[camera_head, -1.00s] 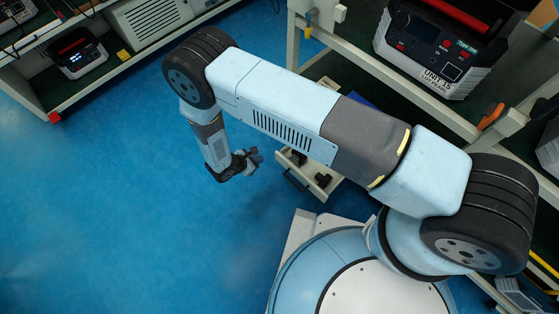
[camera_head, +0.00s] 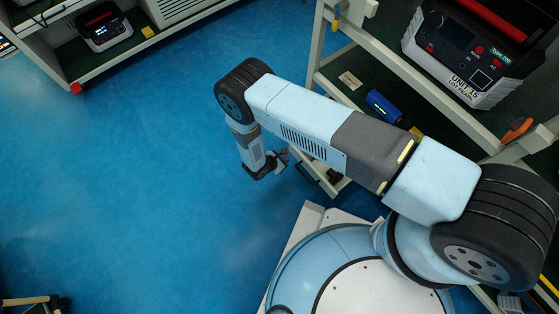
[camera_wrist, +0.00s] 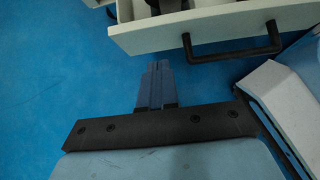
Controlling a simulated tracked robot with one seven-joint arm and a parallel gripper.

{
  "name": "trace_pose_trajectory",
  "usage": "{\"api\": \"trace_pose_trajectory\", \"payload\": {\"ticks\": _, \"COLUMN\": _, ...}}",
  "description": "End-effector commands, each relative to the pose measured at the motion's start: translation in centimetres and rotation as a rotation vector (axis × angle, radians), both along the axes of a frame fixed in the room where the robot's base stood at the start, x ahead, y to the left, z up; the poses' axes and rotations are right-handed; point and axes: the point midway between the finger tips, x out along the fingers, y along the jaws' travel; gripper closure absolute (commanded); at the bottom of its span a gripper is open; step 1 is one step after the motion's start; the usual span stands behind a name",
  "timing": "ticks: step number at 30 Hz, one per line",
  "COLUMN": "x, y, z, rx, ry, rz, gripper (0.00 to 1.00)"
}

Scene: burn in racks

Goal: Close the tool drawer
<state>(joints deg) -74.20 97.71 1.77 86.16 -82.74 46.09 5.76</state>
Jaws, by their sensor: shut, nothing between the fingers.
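The tool drawer is a white drawer with a black bar handle, and it stands open from the rack. In the wrist view its front (camera_wrist: 150,37) crosses the top, with the handle (camera_wrist: 235,56) on its outer face and dark items partly visible inside. In the head view the drawer (camera_head: 343,184) is partly hidden under my arm. My gripper (camera_wrist: 157,66) is shut and empty. It is in front of the drawer, left of the handle in the wrist view and apart from the front. In the head view my gripper (camera_head: 282,158) is beside the handle (camera_head: 306,175).
The rack (camera_head: 400,70) stands on the right, with a power unit (camera_head: 480,50) on top and a blue item (camera_head: 383,106) on a lower shelf. Another rack (camera_head: 45,50) is at the upper left. The blue floor (camera_head: 130,180) between is clear.

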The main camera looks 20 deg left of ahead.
Motion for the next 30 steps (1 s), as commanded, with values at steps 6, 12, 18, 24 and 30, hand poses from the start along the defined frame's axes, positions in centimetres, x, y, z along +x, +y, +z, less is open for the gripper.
{"api": "trace_pose_trajectory", "payload": {"ticks": 6, "x": 2.6, "y": -1.3, "z": -0.1, "rx": 0.001, "ry": 0.0, "rz": -0.001, "gripper": 1.0}}
{"api": "trace_pose_trajectory", "payload": {"ticks": 12, "x": 3.6, "y": -1.8, "z": -0.1, "rx": 0.0, "ry": 0.001, "rz": 0.0, "gripper": 1.0}}
{"api": "trace_pose_trajectory", "payload": {"ticks": 18, "x": 3.7, "y": -1.9, "z": -0.1, "rx": 0.001, "ry": 0.001, "rz": 0.001, "gripper": 1.0}}
{"api": "trace_pose_trajectory", "payload": {"ticks": 24, "x": 3.7, "y": -1.9, "z": -0.1, "rx": 0.001, "ry": 0.001, "rz": 0.001, "gripper": 1.0}}
{"api": "trace_pose_trajectory", "payload": {"ticks": 30, "x": 4.1, "y": -1.7, "z": -0.1, "rx": 0.001, "ry": 0.0, "rz": 0.013, "gripper": 1.0}}
